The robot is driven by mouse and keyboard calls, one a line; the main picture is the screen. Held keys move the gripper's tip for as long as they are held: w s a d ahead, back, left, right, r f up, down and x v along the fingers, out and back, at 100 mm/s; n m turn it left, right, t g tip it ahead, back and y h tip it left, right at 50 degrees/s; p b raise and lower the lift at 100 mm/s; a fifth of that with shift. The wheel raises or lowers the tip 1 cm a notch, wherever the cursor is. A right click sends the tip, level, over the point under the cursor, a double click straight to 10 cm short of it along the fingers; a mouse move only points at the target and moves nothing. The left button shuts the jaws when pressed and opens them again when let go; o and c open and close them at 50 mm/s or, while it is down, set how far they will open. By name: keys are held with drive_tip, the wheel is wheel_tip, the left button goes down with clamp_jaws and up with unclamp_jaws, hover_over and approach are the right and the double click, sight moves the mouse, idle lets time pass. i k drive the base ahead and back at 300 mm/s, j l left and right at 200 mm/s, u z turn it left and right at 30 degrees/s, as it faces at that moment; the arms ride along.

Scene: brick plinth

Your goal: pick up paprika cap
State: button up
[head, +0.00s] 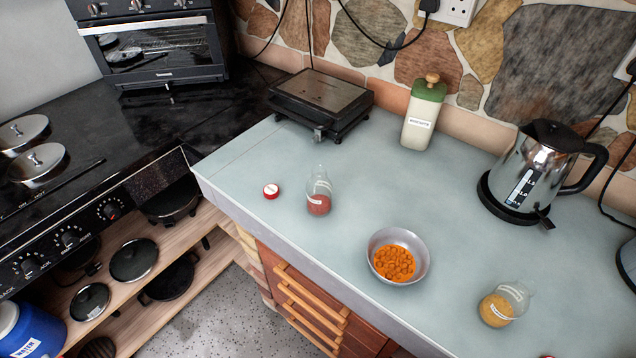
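A small round cap, red at the side with a white top (271,191), lies on the pale grey-blue counter near its left front edge. I take it for the paprika cap. Just right of it and apart from it stands a small clear jar (319,191) with red powder in its bottom and a pale label too small to read. My gripper is not in view.
A metal bowl of orange pieces (399,241) and a jar of yellow powder (504,303) are nearer the front right. A black appliance (322,100), green-lidded container (423,112) and kettle (540,165) stand behind. A black stove (90,190) adjoins at left.

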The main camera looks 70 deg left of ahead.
sight(272, 191)
drive_tip(key=u, duration=2.3)
